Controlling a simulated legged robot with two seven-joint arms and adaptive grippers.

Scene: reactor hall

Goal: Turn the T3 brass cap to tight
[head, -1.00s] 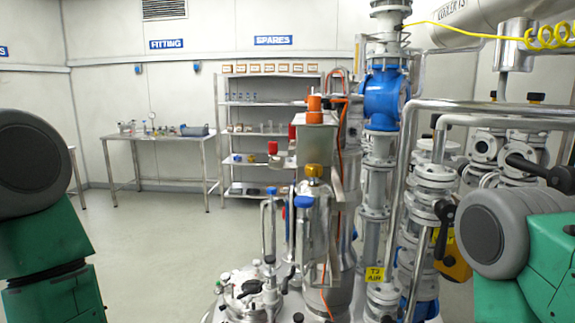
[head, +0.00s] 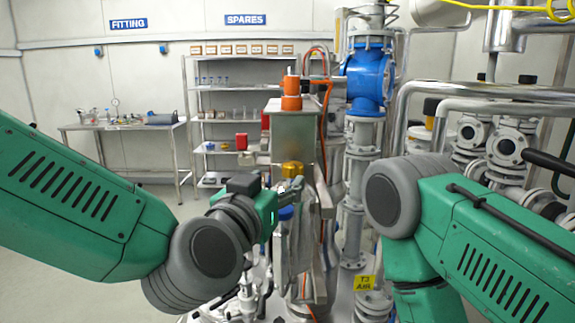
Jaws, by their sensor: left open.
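A gold-coloured brass cap (head: 292,169) tops an upright steel fitting in the middle of the head view, above a blue cap (head: 286,212). My left gripper (head: 291,187) comes in from the left at the cap's lower left side. It is open, but its fingers are small and partly hidden, and I cannot tell whether they touch the cap. A yellow tag reading T3 AIR (head: 365,283) hangs lower right of the cap. My right arm shows at the right, its gripper out of sight.
A steel box with an orange cap (head: 291,103) stands behind the brass cap. Orange hose (head: 324,140) and a steel column with a blue valve (head: 368,78) stand to the right. Pipes crowd the far right. A shelf rack and bench (head: 122,127) stand well behind, beyond open floor.

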